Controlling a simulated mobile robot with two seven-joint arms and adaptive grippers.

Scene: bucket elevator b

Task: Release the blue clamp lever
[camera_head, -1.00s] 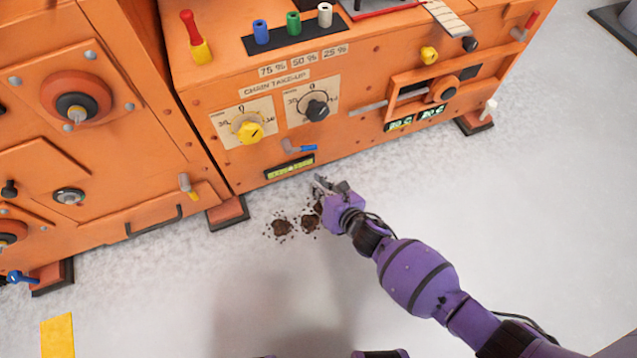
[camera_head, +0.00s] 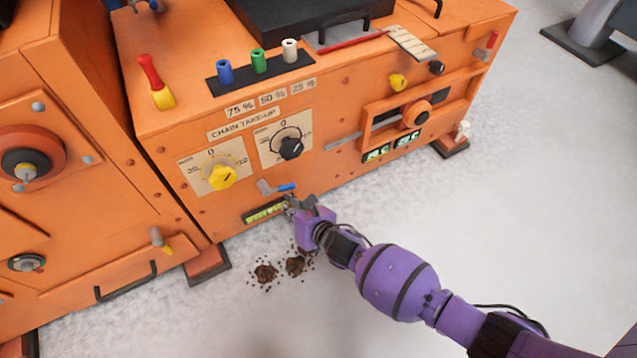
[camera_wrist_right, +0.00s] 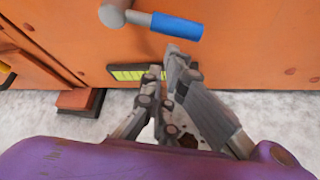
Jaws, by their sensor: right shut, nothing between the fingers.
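The clamp lever (camera_head: 284,187) has a grey hub and arm with a blue handle. It is on the front of the orange machine, below the black dial, with its handle pointing right. In the right wrist view, the blue handle (camera_wrist_right: 176,27) lies level near the top. My right gripper (camera_head: 291,201) is shut and empty, just below the handle and in front of the yellow-green display. The gripper's fingers (camera_wrist_right: 172,72) show below the blue handle in the wrist view, with a small gap in the picture. My left gripper is out of view.
A yellow dial (camera_head: 222,178) and a black dial (camera_head: 291,148) sit above the lever. The yellow-green display (camera_head: 265,212) is just below it. Dark debris (camera_head: 265,273) lies on the pale floor. Open floor (camera_head: 520,190) is at the right.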

